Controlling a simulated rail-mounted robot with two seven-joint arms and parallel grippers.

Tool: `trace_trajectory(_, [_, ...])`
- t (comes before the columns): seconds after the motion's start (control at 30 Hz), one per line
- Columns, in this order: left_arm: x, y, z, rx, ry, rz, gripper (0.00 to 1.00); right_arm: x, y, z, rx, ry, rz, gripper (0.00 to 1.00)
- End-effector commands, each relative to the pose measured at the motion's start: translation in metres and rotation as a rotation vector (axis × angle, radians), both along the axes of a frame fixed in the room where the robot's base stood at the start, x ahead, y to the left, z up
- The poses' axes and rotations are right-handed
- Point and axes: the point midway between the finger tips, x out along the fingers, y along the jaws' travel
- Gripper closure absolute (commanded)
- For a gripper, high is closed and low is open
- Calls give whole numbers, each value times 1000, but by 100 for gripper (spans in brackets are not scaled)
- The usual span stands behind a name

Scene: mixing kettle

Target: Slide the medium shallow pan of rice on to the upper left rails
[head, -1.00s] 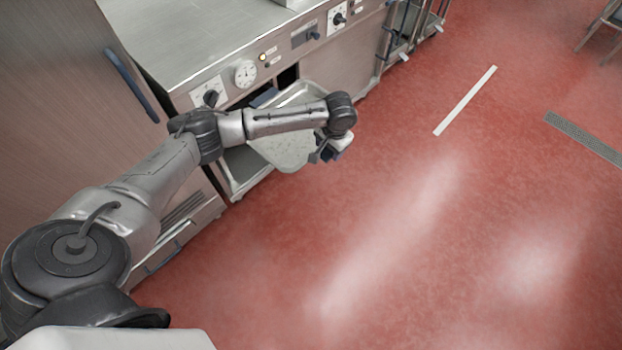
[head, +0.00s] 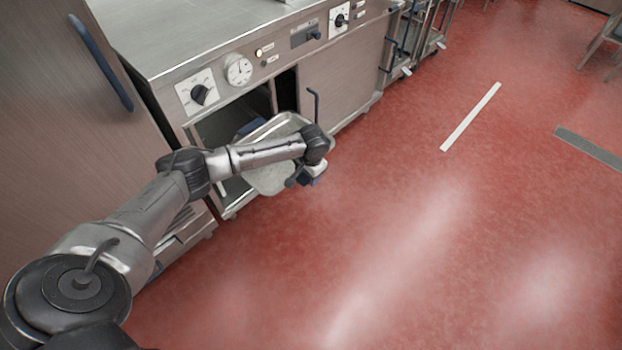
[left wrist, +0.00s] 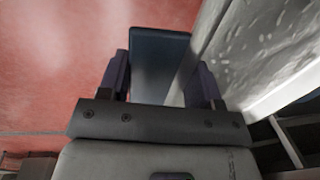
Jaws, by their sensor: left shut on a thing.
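The shallow metal pan (head: 268,183) with pale contents is in front of an open cabinet bay in the head view, its far end at or just inside the opening. My left arm crosses over its middle and hides part of it. My left gripper (head: 310,174) is at the pan's near right end. In the left wrist view my left gripper (left wrist: 160,85) is shut on a dark blue block, apparently the pan's handle (left wrist: 160,62), with the pan (left wrist: 268,50) beside it. The open bay (head: 215,128) is dark, and its rails cannot be made out. My right gripper is not in view.
A steel counter unit (head: 200,40) with dials stands above the bay. A closed cabinet door (head: 345,75) with a blue handle is right of the opening. A tall steel unit (head: 50,100) stands at left.

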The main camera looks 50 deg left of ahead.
Motion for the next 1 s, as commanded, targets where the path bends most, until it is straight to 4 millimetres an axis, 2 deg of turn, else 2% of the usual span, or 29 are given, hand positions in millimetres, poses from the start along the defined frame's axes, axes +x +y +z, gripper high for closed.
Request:
trace_trajectory(0.03, [0, 6, -4, 3, -4, 1, 100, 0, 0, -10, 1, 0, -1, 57])
trace_trajectory(0.23, [-1, 20, -3, 3, -3, 2, 100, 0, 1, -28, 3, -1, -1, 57])
trace_trajectory(0.3, [-2, 26, 3, 3, -1, 2, 100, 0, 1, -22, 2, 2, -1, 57])
trace_trajectory(0.6, [-3, 42, 2, 2, 0, 2, 100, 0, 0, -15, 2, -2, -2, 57])
trace_trajectory(1.0, [-3, 46, 1, 1, -1, 1, 100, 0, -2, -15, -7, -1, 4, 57])
